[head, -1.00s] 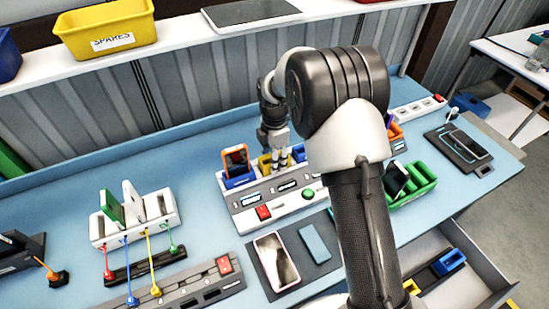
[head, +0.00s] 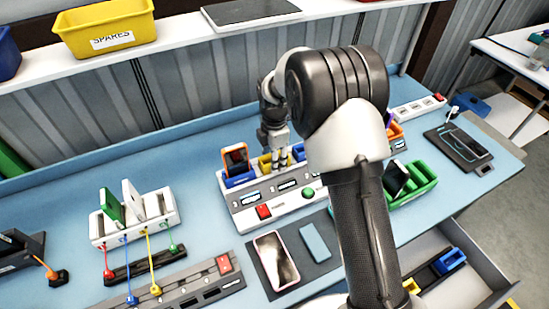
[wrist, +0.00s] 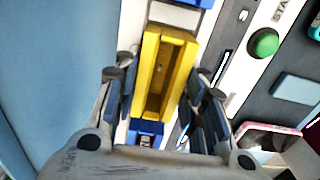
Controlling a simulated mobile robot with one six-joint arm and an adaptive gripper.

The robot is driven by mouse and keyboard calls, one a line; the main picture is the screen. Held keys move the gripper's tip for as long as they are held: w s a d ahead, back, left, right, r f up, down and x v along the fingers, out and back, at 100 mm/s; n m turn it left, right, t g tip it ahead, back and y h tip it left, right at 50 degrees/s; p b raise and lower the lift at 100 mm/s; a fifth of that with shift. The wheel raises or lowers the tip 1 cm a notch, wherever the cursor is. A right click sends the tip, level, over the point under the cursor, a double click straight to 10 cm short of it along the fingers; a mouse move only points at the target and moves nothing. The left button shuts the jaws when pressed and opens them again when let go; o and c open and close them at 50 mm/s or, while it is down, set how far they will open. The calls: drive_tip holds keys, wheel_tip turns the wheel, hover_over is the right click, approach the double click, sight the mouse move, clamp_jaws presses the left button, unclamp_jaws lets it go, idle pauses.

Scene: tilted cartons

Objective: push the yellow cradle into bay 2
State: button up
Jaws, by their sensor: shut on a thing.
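The yellow cradle (wrist: 163,75) is a long open trough, upright in the dock, between my two fingers in the wrist view. In the head view the yellow cradle (head: 265,163) shows in part behind my gripper (head: 280,158). My gripper (wrist: 165,95) is shut on it, with one finger along each long side. The dock (head: 285,198) is a white and grey unit with several bays, small displays, a red button and a green button. The bay floor under the cradle is hidden.
A blue cradle (head: 238,180) holding an orange phone (head: 236,158) stands left of the yellow one, and another blue cradle (head: 299,152) stands right. A green tray (head: 412,184) lies further right. A pink phone (head: 277,258) lies in front of the dock.

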drive_tip(key=shift+s+f, duration=0.2)
drive_tip(key=shift+f, duration=0.1)
drive_tip(key=o, duration=1.1)
drive_tip(key=shift+o, duration=0.2)
drive_tip(key=shift+w+r, duration=0.15)
drive_tip(key=shift+r, duration=0.3)
wheel_tip(320, 180, up, 11)
drive_tip(key=shift+r, duration=0.15)
